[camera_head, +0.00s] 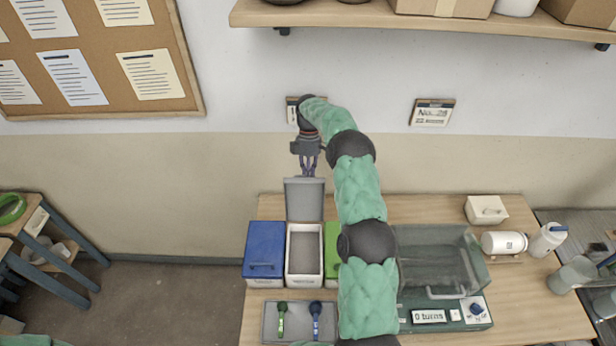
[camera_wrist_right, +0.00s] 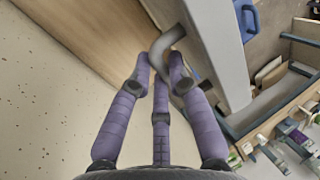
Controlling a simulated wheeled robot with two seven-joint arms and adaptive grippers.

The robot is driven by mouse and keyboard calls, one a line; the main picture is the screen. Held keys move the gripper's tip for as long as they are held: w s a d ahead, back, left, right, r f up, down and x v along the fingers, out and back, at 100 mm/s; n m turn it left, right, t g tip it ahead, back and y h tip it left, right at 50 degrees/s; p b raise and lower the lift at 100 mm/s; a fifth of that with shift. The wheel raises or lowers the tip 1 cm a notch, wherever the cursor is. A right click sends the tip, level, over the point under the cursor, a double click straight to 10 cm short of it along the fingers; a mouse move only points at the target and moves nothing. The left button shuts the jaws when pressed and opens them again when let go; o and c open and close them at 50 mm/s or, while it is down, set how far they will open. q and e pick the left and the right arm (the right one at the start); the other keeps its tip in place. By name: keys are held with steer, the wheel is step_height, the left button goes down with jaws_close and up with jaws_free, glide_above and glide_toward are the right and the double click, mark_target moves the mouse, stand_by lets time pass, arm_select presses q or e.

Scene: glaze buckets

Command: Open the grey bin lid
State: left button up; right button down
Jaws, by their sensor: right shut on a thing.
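The grey bin lid (camera_head: 305,198) stands raised, roughly upright, at the back of its white-walled bin (camera_head: 304,279), whose grey inside is exposed. My right gripper (camera_head: 309,171) is at the lid's top edge, reaching over from the right. In the right wrist view the purple fingers (camera_wrist_right: 158,75) are closed around the grey curved handle (camera_wrist_right: 166,40) of the lid (camera_wrist_right: 217,50). My left gripper is out of view.
A blue-lidded bin (camera_head: 264,246) stands left of the grey one, and a green bin (camera_head: 331,250) right, partly hidden by my arm. In front is a tray (camera_head: 298,308) with green and blue tools. A clear-covered box (camera_head: 440,262) stands right.

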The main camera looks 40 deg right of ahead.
steer(key=shift+x, duration=0.95)
steer(key=c, duration=1.2)
jaws_free()
steer(key=shift+d, duration=0.1)
steer(key=shift+o, duration=0.2)
steer(key=v, duration=0.8)
steer(key=shift+w, duration=0.15)
